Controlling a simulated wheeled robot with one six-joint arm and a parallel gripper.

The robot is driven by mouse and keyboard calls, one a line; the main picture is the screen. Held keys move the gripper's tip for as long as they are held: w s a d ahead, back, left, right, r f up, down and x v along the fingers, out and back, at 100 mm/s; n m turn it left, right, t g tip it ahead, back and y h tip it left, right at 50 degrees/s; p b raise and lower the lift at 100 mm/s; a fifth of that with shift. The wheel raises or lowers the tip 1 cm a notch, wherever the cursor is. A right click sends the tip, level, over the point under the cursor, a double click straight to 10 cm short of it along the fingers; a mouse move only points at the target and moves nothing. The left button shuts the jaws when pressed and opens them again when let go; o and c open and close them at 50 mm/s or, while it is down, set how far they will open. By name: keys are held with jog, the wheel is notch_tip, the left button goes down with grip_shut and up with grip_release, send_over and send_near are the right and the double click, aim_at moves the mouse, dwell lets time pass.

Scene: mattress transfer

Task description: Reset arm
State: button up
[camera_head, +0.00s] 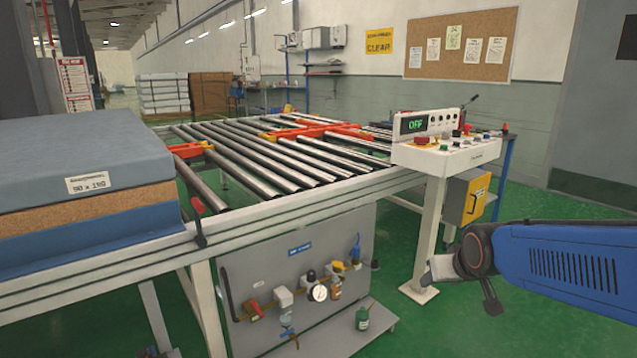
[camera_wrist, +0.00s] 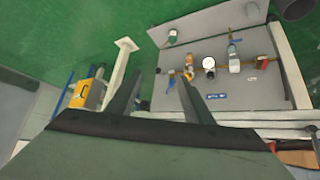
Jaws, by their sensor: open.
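My blue arm reaches in from the right edge of the head view. In that view its end is at the black and orange joint, and the fingers are not clearly seen. In the wrist view my gripper (camera_wrist: 155,95) shows two dark fingers spread apart with nothing between them. It is open and empty. Beyond the fingers lie the green floor and the grey pneumatic panel (camera_wrist: 220,85), which also shows in the head view (camera_head: 255,270) under the conveyor. The arm is apart from the control console (camera_head: 450,155) in the head view, to the right of and below it.
A roller conveyor (camera_head: 235,165) with orange stops fills the middle. A layered mattress stack (camera_head: 90,150) labelled 90 x 180 lies at left. The console display reads OFF. A green bottle (camera_head: 362,318) stands low.

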jog(key=s+f+g, duration=0.1)
jog(key=s+g, duration=0.2)
jog(key=s, duration=1.9)
jog(key=shift+s, duration=0.4)
